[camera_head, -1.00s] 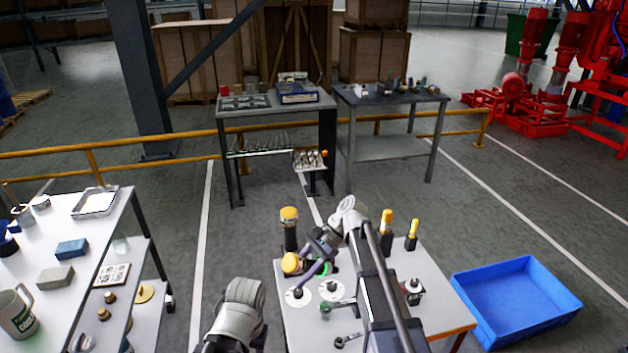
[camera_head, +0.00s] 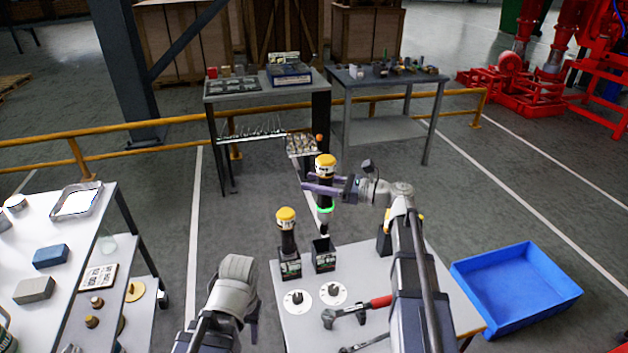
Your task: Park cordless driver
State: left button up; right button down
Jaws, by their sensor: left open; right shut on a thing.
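My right gripper (camera_head: 332,187), with purple fingers, is shut on a cordless driver with a yellow cap (camera_head: 325,163), a dark body and a green ring (camera_head: 325,209). The driver is close to upright. Its lower end is above or at the mouth of an open black holster (camera_head: 323,259) on the small table; I cannot tell whether it is inside. A similar yellow-capped driver (camera_head: 287,228) stands in the holster to the left (camera_head: 289,264). My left arm shows at the bottom, but its gripper fingers are not visible.
My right arm partly hides a dark holder (camera_head: 384,240). A blue crate (camera_head: 515,296) is at right; a white table (camera_head: 75,235) at left.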

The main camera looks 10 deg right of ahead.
dwell(0.3)
notch_tip(320, 180, down, 13)
jog(key=b, duration=1.3)
jog(key=shift+f+b, duration=0.95)
dwell(1.0)
jog(key=shift+c, duration=1.3)
grip_release()
jog(key=shift+s, duration=0.1)
jog(key=v, duration=0.7)
jog(key=shift+d, duration=0.3)
jog(key=shift+s+r, duration=0.1)
jog(key=shift+s, duration=0.05)
